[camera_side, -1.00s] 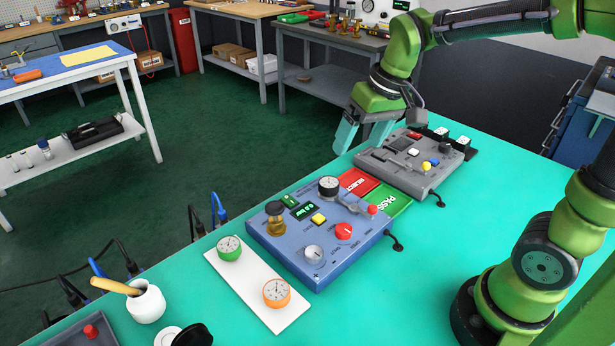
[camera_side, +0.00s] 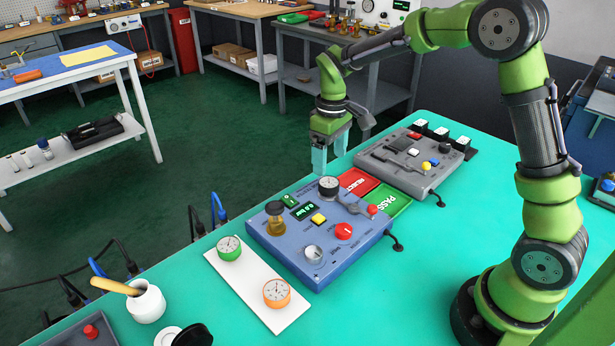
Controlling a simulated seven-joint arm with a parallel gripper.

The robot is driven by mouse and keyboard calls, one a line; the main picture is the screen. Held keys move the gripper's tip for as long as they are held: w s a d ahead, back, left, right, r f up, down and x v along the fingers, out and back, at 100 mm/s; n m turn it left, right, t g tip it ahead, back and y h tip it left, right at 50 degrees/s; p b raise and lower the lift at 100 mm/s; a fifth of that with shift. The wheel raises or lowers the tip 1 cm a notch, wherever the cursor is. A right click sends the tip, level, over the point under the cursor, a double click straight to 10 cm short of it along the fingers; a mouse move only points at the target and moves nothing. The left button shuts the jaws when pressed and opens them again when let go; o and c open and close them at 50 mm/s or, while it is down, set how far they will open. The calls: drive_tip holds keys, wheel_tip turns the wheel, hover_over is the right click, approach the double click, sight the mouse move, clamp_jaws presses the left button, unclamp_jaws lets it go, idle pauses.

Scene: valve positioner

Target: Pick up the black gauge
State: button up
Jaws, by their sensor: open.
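The black gauge (camera_side: 329,187) has a white dial and sits upright at the back corner of the blue test panel (camera_side: 318,274), beside the REJECT mat. My gripper (camera_side: 330,163) points down with its two teal fingers apart and nothing between them. In the picture the fingers are just above the gauge. I cannot tell the exact gap or whether they are directly over it.
A white strip (camera_side: 256,284) holds a green gauge (camera_side: 229,248) and an orange gauge (camera_side: 276,292). A red REJECT mat (camera_side: 346,181) and green PASS mat (camera_side: 399,202) lie between the blue panel and a grey panel (camera_side: 440,178).

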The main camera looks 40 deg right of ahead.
sight(327, 181)
drive_tip(key=f, duration=0.8)
drive_tip(key=shift+w, duration=0.2)
drive_tip(key=c, duration=1.1)
